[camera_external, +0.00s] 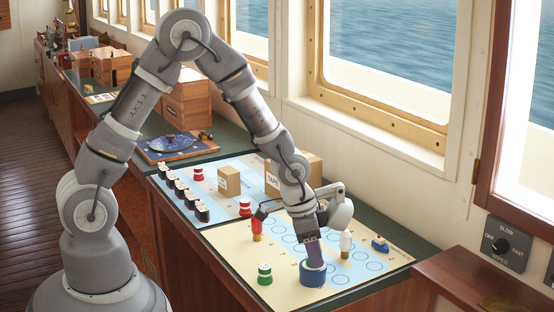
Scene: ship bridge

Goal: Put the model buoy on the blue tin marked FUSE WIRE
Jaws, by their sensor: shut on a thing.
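My gripper (312,241) points down near the front of the chart board, shut on a narrow purple piece (314,251). This may be the model buoy, but the fingers hide much of its shape. Directly below is a round blue tin (312,280) with a paler top. The purple piece reaches down to the tin's top; I cannot tell whether it touches or is just above. No writing on the tin is readable from here.
A green-and-white piece (264,275) stands left of the tin. A red-and-yellow piece (257,229), a white piece (346,243) and a small blue-and-red boat (380,244) stand around my gripper. Cardboard boxes (229,181) and several black-and-white pieces (188,200) are farther back.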

